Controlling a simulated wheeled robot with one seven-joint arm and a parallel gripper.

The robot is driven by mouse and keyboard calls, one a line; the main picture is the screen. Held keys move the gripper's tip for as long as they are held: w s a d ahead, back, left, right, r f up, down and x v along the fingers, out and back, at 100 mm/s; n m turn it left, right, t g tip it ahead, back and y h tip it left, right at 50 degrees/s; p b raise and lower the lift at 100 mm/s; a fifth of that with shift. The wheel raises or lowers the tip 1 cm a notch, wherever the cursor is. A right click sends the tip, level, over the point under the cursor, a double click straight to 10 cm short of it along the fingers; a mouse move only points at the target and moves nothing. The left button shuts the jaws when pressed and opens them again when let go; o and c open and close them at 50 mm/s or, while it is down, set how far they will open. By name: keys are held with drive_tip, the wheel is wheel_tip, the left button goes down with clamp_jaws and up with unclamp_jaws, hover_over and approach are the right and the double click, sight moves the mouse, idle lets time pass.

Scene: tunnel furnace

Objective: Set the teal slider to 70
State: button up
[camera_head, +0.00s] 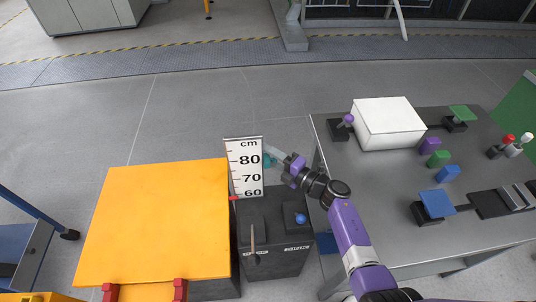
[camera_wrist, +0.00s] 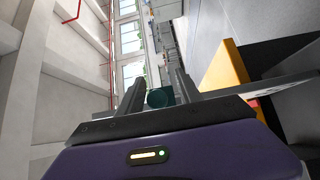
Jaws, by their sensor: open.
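The white scale board (camera_head: 244,168) stands upright behind the dark grey box, marked cm with 80, 70 and 60 from top to bottom. The teal slider (camera_head: 268,160) shows at the board's right edge, near the height of the 80 mark, partly covered by my gripper. My gripper (camera_head: 274,156) is at the board's right side with its fingers pointing left. In the wrist view the round teal slider knob (camera_wrist: 160,97) lies between my two open fingers (camera_wrist: 157,90). I cannot tell whether they touch it. The scale's exact reading is unclear.
A large orange-yellow surface (camera_head: 155,220) lies left of the board. The dark grey box (camera_head: 275,235) below carries a lever (camera_head: 253,244) and a blue knob (camera_head: 300,218). A grey table (camera_head: 390,175) at right holds a white box (camera_head: 388,123) and coloured blocks. Open floor lies behind.

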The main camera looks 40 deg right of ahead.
drive_tip(key=s+d, duration=0.1)
drive_tip(key=s, duration=0.6)
drive_tip(key=shift+s+d, duration=0.25)
drive_tip(key=shift+s, duration=0.05)
